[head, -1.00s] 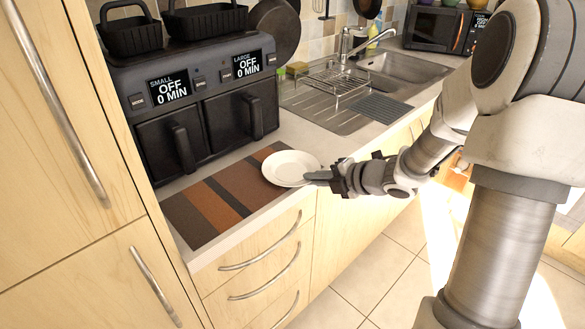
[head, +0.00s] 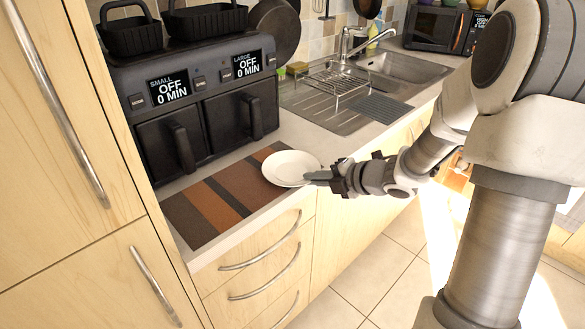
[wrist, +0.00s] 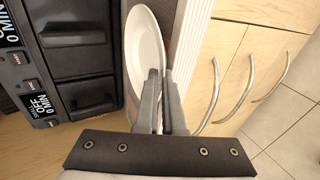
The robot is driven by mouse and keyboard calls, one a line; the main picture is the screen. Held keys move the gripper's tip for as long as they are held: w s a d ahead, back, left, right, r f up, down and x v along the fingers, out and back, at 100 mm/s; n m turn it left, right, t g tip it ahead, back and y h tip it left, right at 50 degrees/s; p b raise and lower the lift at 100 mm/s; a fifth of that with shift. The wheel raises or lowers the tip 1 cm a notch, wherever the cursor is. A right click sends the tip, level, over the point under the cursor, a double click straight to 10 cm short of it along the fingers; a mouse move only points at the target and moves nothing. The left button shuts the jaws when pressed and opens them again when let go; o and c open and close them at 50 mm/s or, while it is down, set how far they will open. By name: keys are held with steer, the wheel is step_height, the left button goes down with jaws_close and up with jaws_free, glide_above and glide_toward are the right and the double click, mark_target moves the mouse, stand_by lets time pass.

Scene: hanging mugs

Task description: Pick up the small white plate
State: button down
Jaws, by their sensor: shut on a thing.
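The small white plate (head: 288,168) lies at the right end of the striped brown mat (head: 215,213) on the counter. In the head view my gripper (head: 314,176) meets the plate's right rim from the right. In the wrist view the plate (wrist: 146,48) shows beyond my fingers (wrist: 163,85), which are close together at its near rim. My gripper is shut on the plate's rim. The exact contact is partly hidden by the fingers. Whether the plate is clear of the mat, I cannot tell.
A black two-drawer air fryer (head: 200,110) stands behind the mat. A sink with a metal rack (head: 335,88) is at the back right. Wooden drawers with curved handles (head: 262,243) are below the counter's front edge. A tall cabinet (head: 50,120) is at left.

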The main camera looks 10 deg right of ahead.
stand_by(0.4)
step_height(320, 180, up, 5)
steer(key=p, duration=0.4)
stand_by(0.4)
